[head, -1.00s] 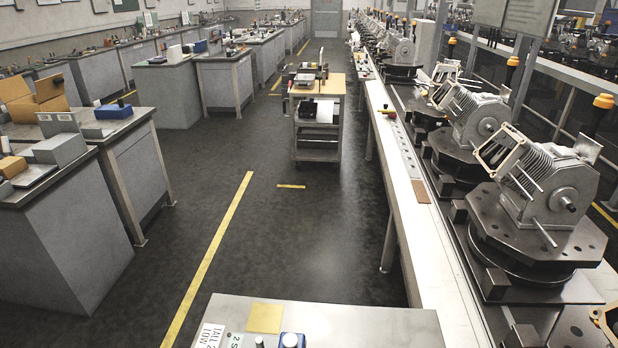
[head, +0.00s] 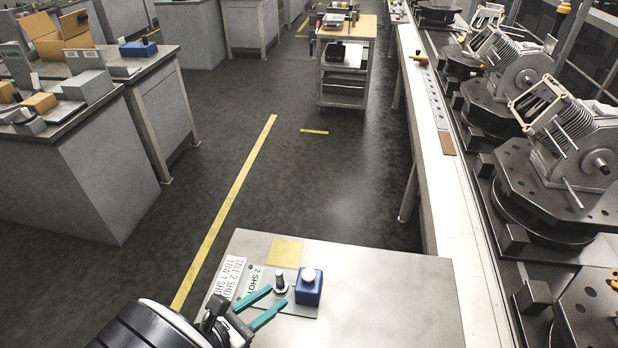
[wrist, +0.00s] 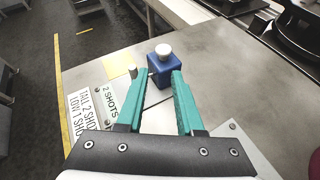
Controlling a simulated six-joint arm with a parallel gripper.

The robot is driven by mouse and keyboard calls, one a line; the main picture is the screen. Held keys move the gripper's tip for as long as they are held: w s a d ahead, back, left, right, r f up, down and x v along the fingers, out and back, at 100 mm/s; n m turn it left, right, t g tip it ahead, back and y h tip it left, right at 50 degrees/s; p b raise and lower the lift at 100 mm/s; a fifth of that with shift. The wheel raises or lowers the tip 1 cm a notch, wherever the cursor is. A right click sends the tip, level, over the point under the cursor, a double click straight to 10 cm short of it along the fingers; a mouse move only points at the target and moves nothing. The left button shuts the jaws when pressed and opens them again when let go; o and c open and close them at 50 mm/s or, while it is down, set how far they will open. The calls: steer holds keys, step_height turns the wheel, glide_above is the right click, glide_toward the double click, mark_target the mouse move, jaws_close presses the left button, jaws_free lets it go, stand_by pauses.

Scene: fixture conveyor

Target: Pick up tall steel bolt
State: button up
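A grey steel bolt (head: 281,281) stands upright on the front bench, with a wider round foot or collar. It also shows in the wrist view (wrist: 132,71), left of the left fingertip. Right beside it is a blue block (head: 308,291) with a pale round-topped piece on it; in the wrist view the block (wrist: 160,73) lies ahead of the fingers. I cannot tell whether that pale piece is also a bolt. My gripper (head: 278,297) has two teal fingers, apart and empty. In the wrist view the gripper (wrist: 158,75) points at the block, with the bolt outside the fingers.
The metal bench top (head: 390,285) is clear to the right. A yellow square (head: 285,253) and printed labels (head: 229,277) lie near the bolt. A conveyor with castings on fixtures (head: 575,140) runs along the right. A cart (head: 345,80) stands farther back.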

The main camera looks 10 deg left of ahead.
mark_target(280, 281)
steer(key=a+f+n+t+y, duration=0.2)
steer(key=a+f+n, duration=0.1)
steer(key=a, duration=0.1)
steer(key=shift+g, duration=0.3)
steer(key=x, duration=1.4)
steer(key=shift+w+r, duration=0.1)
jaws_close()
